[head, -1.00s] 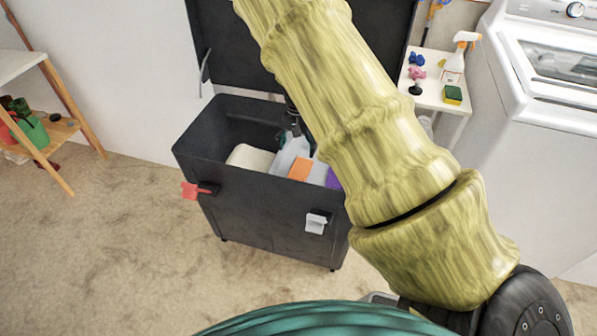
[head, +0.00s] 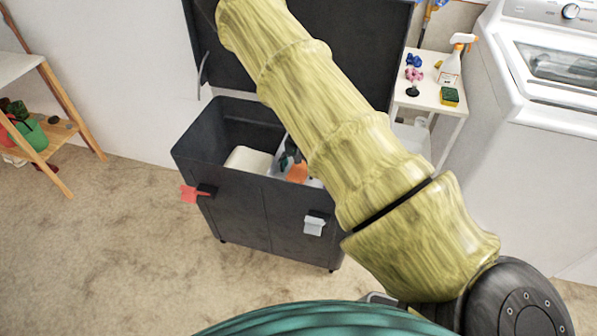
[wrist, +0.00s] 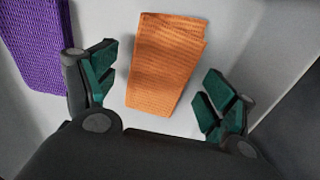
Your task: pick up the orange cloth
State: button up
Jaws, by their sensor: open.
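The orange cloth (wrist: 165,65) is a folded, ribbed piece lying on a pale surface in the wrist view. In the head view a small part of the cloth (head: 297,173) shows inside the black bin (head: 262,205), mostly hidden by my arm and gripper. My gripper (wrist: 158,88) is open, with its green fingertips on either side of the cloth in the picture, apart from its edges. I cannot tell the height between the fingertips and the cloth. In the head view only a bit of my gripper (head: 288,160) shows inside the bin.
A purple cloth (wrist: 38,40) lies left of the orange one. The bin has a raised lid (head: 345,50) behind and a cream item (head: 249,160) inside. A white side table (head: 432,100) and a washing machine (head: 535,120) stand right; a wooden shelf (head: 60,120) stands left.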

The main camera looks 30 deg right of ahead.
jog(key=shift+f, duration=0.2)
jog(key=shift+c, duration=0.2)
jog(key=c, duration=1.1)
jog(key=shift+o, duration=0.2)
